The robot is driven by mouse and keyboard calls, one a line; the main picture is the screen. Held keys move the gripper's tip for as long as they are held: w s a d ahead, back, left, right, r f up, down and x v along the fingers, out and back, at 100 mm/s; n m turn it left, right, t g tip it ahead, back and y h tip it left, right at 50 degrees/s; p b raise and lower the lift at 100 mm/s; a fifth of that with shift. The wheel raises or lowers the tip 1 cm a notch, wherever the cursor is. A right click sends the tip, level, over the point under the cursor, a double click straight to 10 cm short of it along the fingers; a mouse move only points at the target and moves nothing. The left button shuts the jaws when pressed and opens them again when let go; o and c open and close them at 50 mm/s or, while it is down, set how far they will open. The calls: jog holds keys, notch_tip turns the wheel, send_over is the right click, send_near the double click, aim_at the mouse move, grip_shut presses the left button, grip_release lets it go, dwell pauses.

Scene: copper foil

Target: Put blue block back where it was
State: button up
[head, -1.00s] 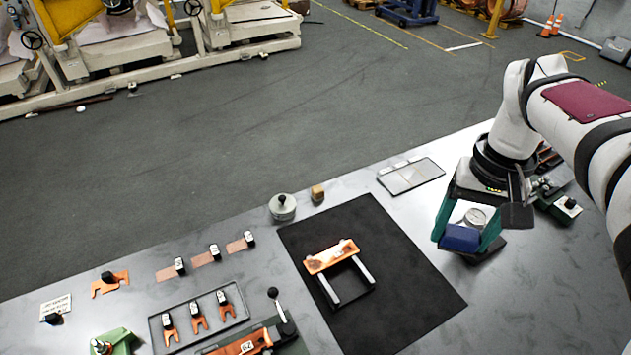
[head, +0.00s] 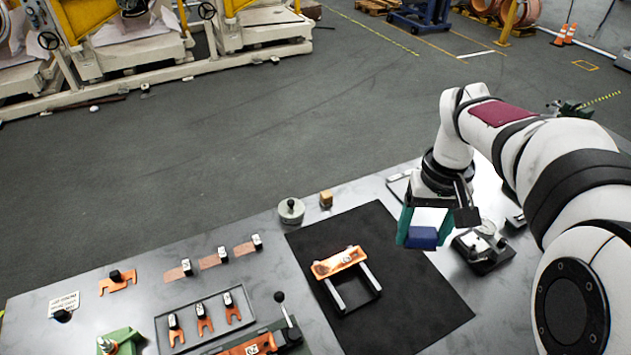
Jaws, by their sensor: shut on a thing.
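The blue block (head: 422,238) is a small dark-blue box at the right of the table in the head view. My gripper (head: 420,230), with teal fingers, is shut on it, one finger at each side. The block hangs over or near the right edge of the black mat (head: 400,290); its exact height above the surface is hard to tell. An orange-topped stand with two pale legs (head: 340,262) is on the mat, left of my gripper.
A dial gauge fixture (head: 484,247) stands just right of my gripper. A round grey weight (head: 291,211) and a small wooden block (head: 326,200) sit behind the mat. A tray (head: 161,336) with several orange forked pieces lies left. The mat's front right is bare.

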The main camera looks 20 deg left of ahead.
jog(key=w+a+f+n, duration=0.1)
jog(key=a+f+n, duration=0.5)
jog(key=a+f, duration=0.75)
send_over(281, 272)
jog(key=f, duration=0.5)
jog(key=shift+d+f, duration=0.2)
jog(key=shift+f, duration=0.2)
jog(key=f, duration=0.3)
jog(key=shift+s+a+f, duration=0.1)
jog(key=shift+a+f, duration=0.1)
jog(key=shift+f, duration=0.4)
jog(key=shift+f, duration=0.1)
jog(key=o, duration=1)
